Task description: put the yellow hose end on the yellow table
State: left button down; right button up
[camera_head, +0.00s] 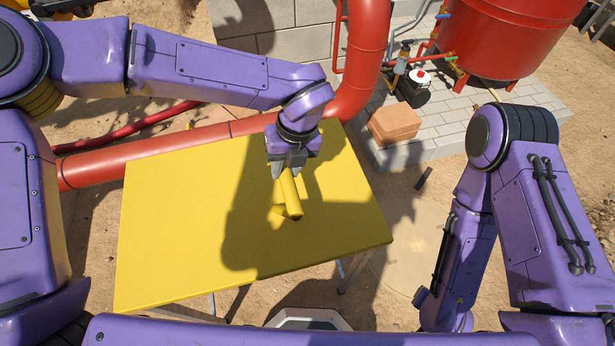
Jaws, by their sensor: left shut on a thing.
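The yellow table (165,235) stands in front of me with a flat top, partly shaded by my arm. My left gripper (287,172) is over the table's right half, pointing down. It is shut on the yellow hose end (292,196), a short yellow tube that tilts down toward the table top. Yellow on yellow in shadow makes it hard to tell whether its lower end touches the table. My right arm hangs folded at the right, and its gripper is not in view.
Thick red pipes (95,167) run behind the table and rise at its back right. A red tank (505,35) and a small black pump (412,88) stand on a paved slab at the back right, near orange bricks (394,124). The table's left half is clear.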

pick_arm(q)
jog(key=p, duration=0.1)
send_over(308, 191)
jog(key=f, duration=0.6)
jog(key=shift+w+d+f, duration=0.1)
jog(key=shift+w+d, duration=0.05)
jog(key=shift+d, duration=0.25)
jog(key=x, duration=0.2)
jog(key=shift+d+f+p, duration=0.25)
jog(key=shift+f+p, duration=0.1)
jog(key=shift+f, duration=0.4)
jog(key=c, duration=0.8)
grip_release()
jog(key=shift+a, duration=0.1)
